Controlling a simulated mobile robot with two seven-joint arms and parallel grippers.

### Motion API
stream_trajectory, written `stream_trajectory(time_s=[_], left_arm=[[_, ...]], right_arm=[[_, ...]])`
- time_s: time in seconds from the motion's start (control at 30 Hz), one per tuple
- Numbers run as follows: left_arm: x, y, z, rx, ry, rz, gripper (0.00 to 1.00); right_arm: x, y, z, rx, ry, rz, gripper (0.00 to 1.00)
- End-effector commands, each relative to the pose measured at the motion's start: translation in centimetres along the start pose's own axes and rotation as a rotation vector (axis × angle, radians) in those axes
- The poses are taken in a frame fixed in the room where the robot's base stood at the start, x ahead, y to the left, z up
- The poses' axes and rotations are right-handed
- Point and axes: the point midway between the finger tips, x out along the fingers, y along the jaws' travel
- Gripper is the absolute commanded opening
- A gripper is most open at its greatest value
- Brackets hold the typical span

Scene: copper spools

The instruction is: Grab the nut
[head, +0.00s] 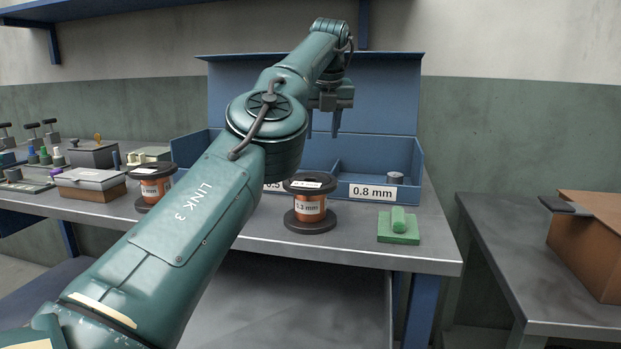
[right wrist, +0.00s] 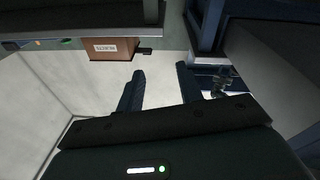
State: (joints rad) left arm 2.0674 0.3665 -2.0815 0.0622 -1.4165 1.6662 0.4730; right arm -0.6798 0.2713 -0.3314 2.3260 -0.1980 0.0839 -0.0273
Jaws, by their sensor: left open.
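No nut can be made out for certain. A small grey cylindrical piece (head: 395,178) sits in the right compartment of the blue bin (head: 408,150), behind the 0.8 mm label; it is too small to identify. My left gripper (head: 322,134) hangs fingers down over the middle of the bin, to the left of that piece. Its two fingers are apart and nothing shows between them. My left arm hides part of the bin's left side. My right gripper (right wrist: 160,70) shows in the right wrist view with its fingers apart and empty.
A green block (head: 398,228) lies near the bench's right end. A cardboard box (head: 590,240) stands on the right-hand table (head: 510,250). Small tools and boxes crowd the left.

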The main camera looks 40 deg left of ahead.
Motion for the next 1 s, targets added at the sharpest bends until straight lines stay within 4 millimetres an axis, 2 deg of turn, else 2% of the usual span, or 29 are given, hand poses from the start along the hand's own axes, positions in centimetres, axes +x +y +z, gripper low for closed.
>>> stream_trajectory(time_s=[0.07,0.4,0.67,1.0], left_arm=[[0.6,0.1,0.0,-0.003,0.0,0.003,0.42],[6.5,0.2,0.1,-0.003,0.001,0.003,0.42],[8.5,0.4,0.2,-0.004,0.0,0.003,0.42],[12.7,1.0,0.5,-0.002,0.0,0.003,0.42]], right_arm=[[0.0,-0.1,0.1,0.0,0.005,-0.001,0.36],[0.1,-0.2,-0.1,0.008,0.027,-0.005,0.36],[0.1,-0.2,-0.1,0.007,0.026,-0.005,0.36],[0.0,0.3,-0.1,0.008,-0.033,0.008,0.36]])
